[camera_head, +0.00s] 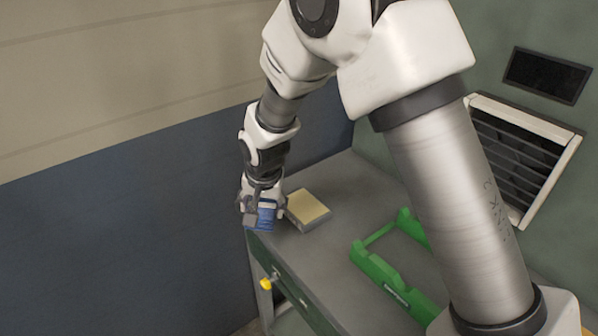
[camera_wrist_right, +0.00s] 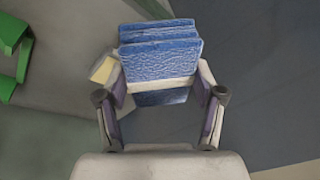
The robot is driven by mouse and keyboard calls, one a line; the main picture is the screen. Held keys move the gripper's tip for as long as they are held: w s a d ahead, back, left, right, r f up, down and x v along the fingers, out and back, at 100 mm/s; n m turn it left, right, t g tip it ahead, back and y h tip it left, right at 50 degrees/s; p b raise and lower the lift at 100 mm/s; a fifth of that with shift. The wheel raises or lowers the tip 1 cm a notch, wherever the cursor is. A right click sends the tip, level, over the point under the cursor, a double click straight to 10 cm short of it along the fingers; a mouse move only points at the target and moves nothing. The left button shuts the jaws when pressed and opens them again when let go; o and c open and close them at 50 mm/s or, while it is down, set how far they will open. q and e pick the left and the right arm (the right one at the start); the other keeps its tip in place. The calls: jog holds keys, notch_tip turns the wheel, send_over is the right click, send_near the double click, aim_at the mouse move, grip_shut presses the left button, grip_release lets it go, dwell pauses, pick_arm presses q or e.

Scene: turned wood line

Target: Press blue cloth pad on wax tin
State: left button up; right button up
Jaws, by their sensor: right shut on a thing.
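The blue cloth pad (camera_head: 266,213) is in my right gripper (camera_head: 262,205), over the far left corner of the grey bench. In the right wrist view the layered blue pad (camera_wrist_right: 160,60) fills the space between the fingertips of the right gripper (camera_wrist_right: 161,84). The gripper is shut on it. The wax tin (camera_head: 307,210), a shallow grey tin with a pale yellow top, sits on the bench just right of the pad, apart from it. Its yellow top (camera_wrist_right: 103,69) shows partly behind the left finger in the right wrist view. My left gripper is not visible.
A green frame-like holder (camera_head: 378,268) stands on the bench (camera_head: 345,195) to the right of the tin, partly behind my arm. A yellow knob (camera_head: 266,284) shows below the bench's left edge. Bare bench lies between tin and holder.

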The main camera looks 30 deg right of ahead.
jog(key=w+d+f+m+h, duration=0.1)
jog(key=w+d+m, duration=0.1)
jog(key=d+m, duration=0.3)
jog(key=m+g+h, duration=0.1)
jog(key=m, duration=0.3)
send_over(305, 204)
jog(key=f, duration=0.3)
jog(key=shift+a+f, duration=0.15)
jog(key=shift+a, duration=0.05)
jog(key=shift+s+a+f+b, duration=0.15)
jog(key=shift+s+a+b, duration=0.1)
jog(key=shift+s+b, duration=0.1)
jog(key=x, duration=0.1)
jog(key=b+x, duration=0.1)
jog(key=x, duration=0.1)
jog(key=a+b+x, duration=0.1)
jog(key=x, duration=0.1)
jog(key=shift+s+f, duration=0.15)
jog(key=shift+s, duration=0.1)
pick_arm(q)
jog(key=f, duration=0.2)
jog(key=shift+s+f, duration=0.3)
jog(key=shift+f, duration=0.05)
pick_arm(e)
jog(key=shift+s, duration=0.15)
pick_arm(q)
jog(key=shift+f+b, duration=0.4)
jog(key=shift+b, duration=0.05)
pick_arm(e)
jog(key=shift+f, duration=0.4)
